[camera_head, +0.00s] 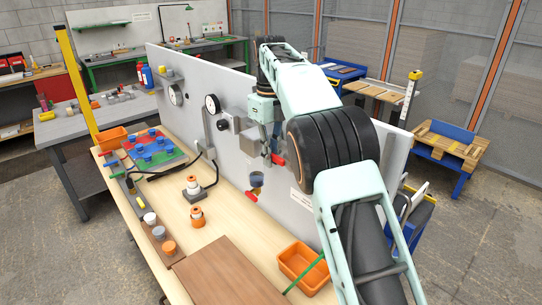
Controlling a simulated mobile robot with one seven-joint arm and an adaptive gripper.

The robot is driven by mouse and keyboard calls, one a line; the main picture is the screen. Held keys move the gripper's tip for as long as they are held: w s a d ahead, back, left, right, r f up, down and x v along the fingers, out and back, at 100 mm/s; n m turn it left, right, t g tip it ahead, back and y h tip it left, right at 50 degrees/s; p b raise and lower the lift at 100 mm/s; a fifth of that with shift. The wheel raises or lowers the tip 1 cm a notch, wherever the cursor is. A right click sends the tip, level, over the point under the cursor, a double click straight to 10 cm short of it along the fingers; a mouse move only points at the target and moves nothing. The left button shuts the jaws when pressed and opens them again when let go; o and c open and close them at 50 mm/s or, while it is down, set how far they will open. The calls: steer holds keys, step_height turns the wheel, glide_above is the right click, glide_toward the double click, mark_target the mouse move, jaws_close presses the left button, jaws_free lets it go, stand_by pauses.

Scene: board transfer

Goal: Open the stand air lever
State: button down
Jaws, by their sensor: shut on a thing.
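My arm reaches over to the panel from the right. My gripper (273,150) is at the panel face, shut on the red lever (279,160); its fingers and my arm hide part of the lever and the valve behind it. I cannot make out the lever's exact angle. Another red handle (252,197) shows lower on the panel, below a dark blue round part (257,180).
The wooden bench (235,233) holds a blue board (155,148) with blue and red parts, orange-and-white fittings (197,216), a brown board (228,275) and an orange bin (300,268). Another orange bin (111,138) stands at the far left. The bench middle has bare room.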

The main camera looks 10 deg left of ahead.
steer(key=c, duration=2)
jaws_free()
steer(key=shift+f, duration=0.1)
steer(key=shift+r+y, duration=0.25)
steer(key=shift+y, duration=0.05)
